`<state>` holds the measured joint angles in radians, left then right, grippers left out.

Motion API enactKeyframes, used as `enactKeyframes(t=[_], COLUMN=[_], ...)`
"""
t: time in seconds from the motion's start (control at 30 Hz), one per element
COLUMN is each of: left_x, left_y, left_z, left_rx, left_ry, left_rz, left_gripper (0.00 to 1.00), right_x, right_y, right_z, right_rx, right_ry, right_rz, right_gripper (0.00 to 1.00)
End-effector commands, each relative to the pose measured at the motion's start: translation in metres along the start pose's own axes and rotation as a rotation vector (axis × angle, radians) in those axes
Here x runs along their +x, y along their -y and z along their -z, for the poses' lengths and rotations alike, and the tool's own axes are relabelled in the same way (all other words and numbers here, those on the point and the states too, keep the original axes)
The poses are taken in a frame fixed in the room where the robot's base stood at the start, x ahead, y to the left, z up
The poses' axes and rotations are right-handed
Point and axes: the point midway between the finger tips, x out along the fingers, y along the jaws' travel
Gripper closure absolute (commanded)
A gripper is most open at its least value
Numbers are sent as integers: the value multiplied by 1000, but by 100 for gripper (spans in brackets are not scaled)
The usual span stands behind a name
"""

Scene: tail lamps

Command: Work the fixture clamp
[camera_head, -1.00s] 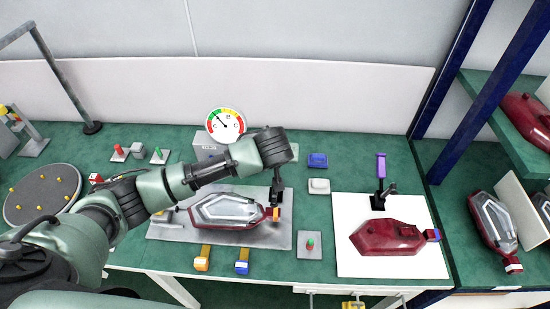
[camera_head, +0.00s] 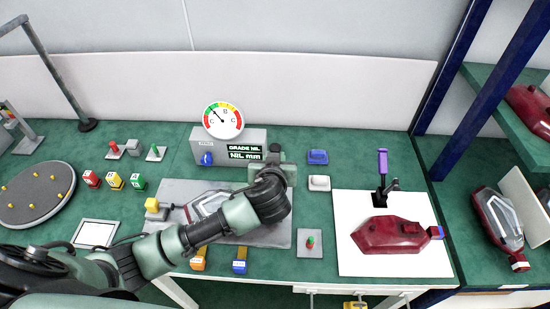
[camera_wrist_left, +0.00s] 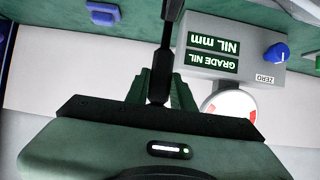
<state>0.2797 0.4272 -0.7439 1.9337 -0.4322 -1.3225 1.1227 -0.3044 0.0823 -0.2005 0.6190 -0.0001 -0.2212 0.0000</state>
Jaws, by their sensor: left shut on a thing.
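The grey fixture plate (camera_head: 175,188) carries a red tail lamp with a clear lens (camera_head: 206,203), partly hidden under my left arm. My left gripper (camera_head: 270,174) is over the right end of the plate, its fingertips largely hidden by its wrist in the head view. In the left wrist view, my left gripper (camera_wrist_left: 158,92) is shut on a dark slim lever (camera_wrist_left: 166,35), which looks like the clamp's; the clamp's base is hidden. A yellow block (camera_head: 152,205) with a dark rod is at the plate's left end. My right gripper is not in view.
A gauge box (camera_head: 232,143) with a dial stands behind the plate. To the right, a second red lamp (camera_head: 392,234) lies on a white mat (camera_head: 345,260), beside a purple-handled clamp (camera_head: 382,165). A red-green button (camera_head: 310,242) is between them. A round turntable (camera_head: 40,192) is at left.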

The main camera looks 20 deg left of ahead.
Motion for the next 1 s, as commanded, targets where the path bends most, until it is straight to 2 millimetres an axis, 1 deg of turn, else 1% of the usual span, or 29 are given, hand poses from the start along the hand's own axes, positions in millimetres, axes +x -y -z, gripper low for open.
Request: enactKeyframes(t=[0.17,0.2,0.27,0.3,0.57,0.67,0.77,1.0], left_x=[0,0,0,0,0,-5,-18,-59], left_y=[1,1,1,1,0,-1,-1,-1], left_z=[0,0,0,0,-1,-2,-2,-2], left_rx=[1,1,1,1,1,0,-1,-3], left_ry=[0,0,0,1,2,2,3,3], left_rz=[2,2,2,2,0,-2,-3,-3], left_gripper=[100,74,57,55,55,55,55,55], right_x=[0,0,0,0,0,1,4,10], right_y=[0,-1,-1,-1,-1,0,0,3], right_z=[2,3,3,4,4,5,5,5], right_rx=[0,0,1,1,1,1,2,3], right_ry=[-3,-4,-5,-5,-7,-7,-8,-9], right_rz=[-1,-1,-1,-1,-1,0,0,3], right_gripper=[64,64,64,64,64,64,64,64])
